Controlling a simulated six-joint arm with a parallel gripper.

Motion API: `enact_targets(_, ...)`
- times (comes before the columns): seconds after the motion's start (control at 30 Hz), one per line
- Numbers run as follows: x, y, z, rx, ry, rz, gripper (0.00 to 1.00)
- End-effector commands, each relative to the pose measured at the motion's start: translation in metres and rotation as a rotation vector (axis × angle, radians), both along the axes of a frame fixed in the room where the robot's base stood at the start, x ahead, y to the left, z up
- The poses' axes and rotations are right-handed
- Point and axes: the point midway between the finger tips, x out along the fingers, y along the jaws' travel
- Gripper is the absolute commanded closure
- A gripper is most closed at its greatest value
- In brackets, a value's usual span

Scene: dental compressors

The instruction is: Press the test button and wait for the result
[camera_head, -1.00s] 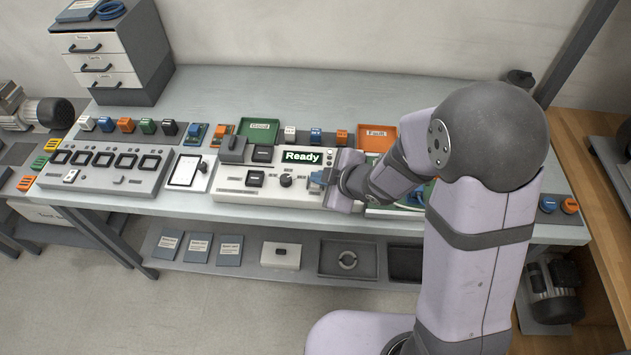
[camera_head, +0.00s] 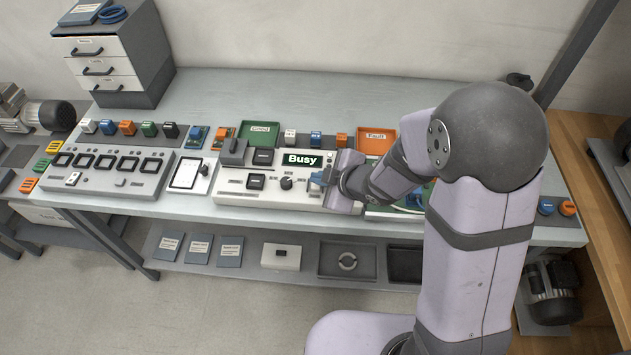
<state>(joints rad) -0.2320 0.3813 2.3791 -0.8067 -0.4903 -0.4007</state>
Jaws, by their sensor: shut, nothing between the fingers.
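The test unit (camera_head: 235,196) is a white box on the bench with a knob (camera_head: 287,183) and dark sockets on its face. Its display (camera_head: 301,159) reads "Busy" in white on dark green. My gripper (camera_head: 318,180) is shut and empty at the right part of the unit's face, right of the knob. The test button is not clearly visible; my gripper and wrist cover that part of the face. I cannot tell whether the fingertips touch it.
A green tray (camera_head: 262,129) and an orange "Fault" tray (camera_head: 373,140) stand behind the unit. Several small coloured blocks line the bench. A tablet (camera_head: 187,172) and a panel with several dark windows (camera_head: 103,178) lie to the left. The back of the bench is clear.

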Motion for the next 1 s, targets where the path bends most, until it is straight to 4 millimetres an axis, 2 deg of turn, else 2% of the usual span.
enact_targets(0.53,0.0,0.0,0.007,0.001,-0.001,0.0,1.0)
enact_targets(1.0,0.0,0.0,0.047,0.0,-0.002,0.001,1.0)
